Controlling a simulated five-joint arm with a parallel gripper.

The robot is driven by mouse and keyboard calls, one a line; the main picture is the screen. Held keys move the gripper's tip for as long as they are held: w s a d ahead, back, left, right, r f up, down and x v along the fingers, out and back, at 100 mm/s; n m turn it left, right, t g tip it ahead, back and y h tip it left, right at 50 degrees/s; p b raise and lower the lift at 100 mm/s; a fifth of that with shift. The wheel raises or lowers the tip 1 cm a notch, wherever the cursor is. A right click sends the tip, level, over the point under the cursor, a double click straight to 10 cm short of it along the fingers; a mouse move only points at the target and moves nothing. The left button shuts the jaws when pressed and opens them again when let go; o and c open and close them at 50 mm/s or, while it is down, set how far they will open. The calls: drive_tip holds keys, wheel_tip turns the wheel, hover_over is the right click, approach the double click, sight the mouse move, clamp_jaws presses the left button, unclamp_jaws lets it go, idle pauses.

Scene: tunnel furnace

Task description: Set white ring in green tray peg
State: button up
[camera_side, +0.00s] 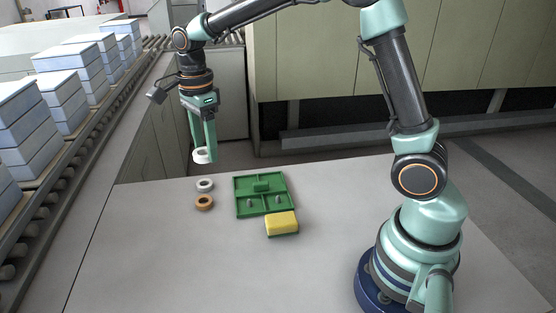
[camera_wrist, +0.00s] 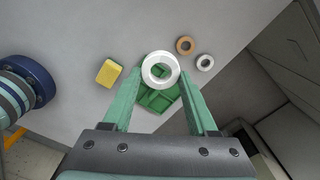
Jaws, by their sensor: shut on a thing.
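My gripper (camera_side: 203,153) is shut on a white ring (camera_side: 201,159), held in the air above the table's far edge. In the wrist view the white ring (camera_wrist: 147,70) sits between the fingertips. The green tray (camera_side: 238,198) lies on the table, right of and below my gripper in the side view. Two small grey pegs (camera_side: 278,199) stand in its near compartments. In the wrist view the tray (camera_wrist: 155,102) is partly hidden behind the ring and the fingers.
A second whitish ring (camera_side: 199,186) and an orange ring (camera_side: 198,204) lie left of the tray. A yellow block (camera_side: 281,222) with a green underside lies at the tray's near edge. A conveyor with blue-white blocks (camera_side: 22,120) runs along the left. The table front is clear.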

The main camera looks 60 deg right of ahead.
drive_tip(key=s+d+f+m, duration=0.3)
drive_tip(key=s+d+f, duration=0.15)
drive_tip(key=d, duration=0.35)
drive_tip(key=m, duration=0.3)
approach(280, 197)
drive_tip(key=shift+f, duration=3.35)
drive_tip(key=shift+f, duration=0.45)
drive_tip(key=o, duration=1.5)
drive_tip(key=shift+r, duration=3.6)
